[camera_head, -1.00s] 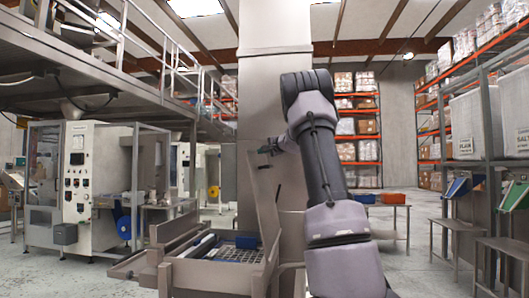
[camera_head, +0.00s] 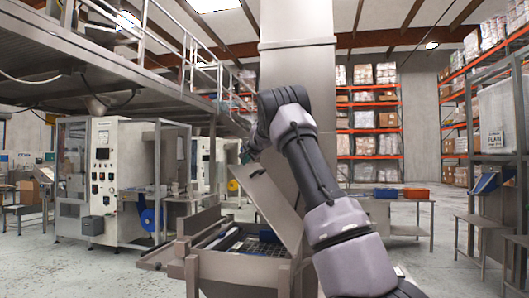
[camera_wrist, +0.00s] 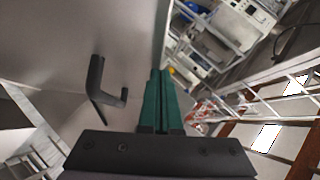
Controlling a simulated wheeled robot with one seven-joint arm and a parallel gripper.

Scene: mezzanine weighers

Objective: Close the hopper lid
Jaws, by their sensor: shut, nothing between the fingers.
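The hopper (camera_head: 235,268) is a grey metal bin in front of me, with a dark grid in its open mouth. Its flat grey lid (camera_head: 272,208) is hinged on the right side and leans left over the mouth, partly open. My gripper (camera_head: 243,156) is at the lid's raised upper edge. In the wrist view its green fingers (camera_wrist: 160,78) are shut and empty, close beside the lid's face (camera_wrist: 60,40). A black handle (camera_wrist: 97,85) stands out from that face, left of the fingers and not gripped. I cannot tell whether the fingers touch the lid.
A grey column (camera_head: 300,70) rises just behind the hopper. A white machine (camera_head: 115,180) stands under the mezzanine at left. A table (camera_head: 405,205) with blue and red bins is behind at right, and shelves (camera_head: 500,130) line the right side.

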